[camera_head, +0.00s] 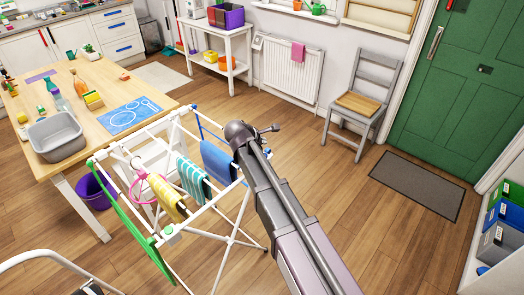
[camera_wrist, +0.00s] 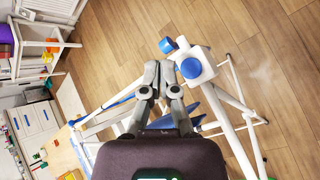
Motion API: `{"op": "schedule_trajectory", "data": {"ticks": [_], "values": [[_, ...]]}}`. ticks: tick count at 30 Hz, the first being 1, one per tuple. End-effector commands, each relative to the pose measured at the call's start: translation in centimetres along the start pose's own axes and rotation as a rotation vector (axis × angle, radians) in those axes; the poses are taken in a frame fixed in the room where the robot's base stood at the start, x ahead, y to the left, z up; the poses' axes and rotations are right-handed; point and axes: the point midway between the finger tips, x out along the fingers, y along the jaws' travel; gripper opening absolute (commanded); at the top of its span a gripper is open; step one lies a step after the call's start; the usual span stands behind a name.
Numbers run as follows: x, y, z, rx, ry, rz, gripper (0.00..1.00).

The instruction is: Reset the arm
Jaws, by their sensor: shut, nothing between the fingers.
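My arm (camera_head: 290,225) reaches up from the lower right in the head view, over the right side of a white drying rack (camera_head: 228,238). My gripper (camera_wrist: 159,75) is shut and empty in the wrist view, with its fingertips close together. In the head view the wrist end largely hides it. The rack holds a yellow cloth (camera_head: 167,197), a teal striped cloth (camera_head: 193,178) and a blue cloth (camera_head: 217,160). In the wrist view a white rack joint with blue caps (camera_wrist: 191,68) shows just right of the fingertips; I cannot tell whether they touch.
A wooden table (camera_head: 70,95) with a grey basin (camera_head: 56,136) stands at the left. A grey chair (camera_head: 357,105), a radiator (camera_head: 290,75) and a green door (camera_head: 465,80) line the far side. Wooden floor is clear right of my arm, around a mat (camera_head: 417,185).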

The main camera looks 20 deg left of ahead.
Motion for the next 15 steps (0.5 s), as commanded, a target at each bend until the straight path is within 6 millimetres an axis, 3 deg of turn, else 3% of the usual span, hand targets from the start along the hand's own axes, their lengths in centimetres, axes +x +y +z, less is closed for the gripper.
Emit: {"op": "schedule_trajectory", "data": {"ticks": [15], "values": [[-0.76, 0.55, 0.54, 0.0, 0.0, 0.0, 0.0]]}}
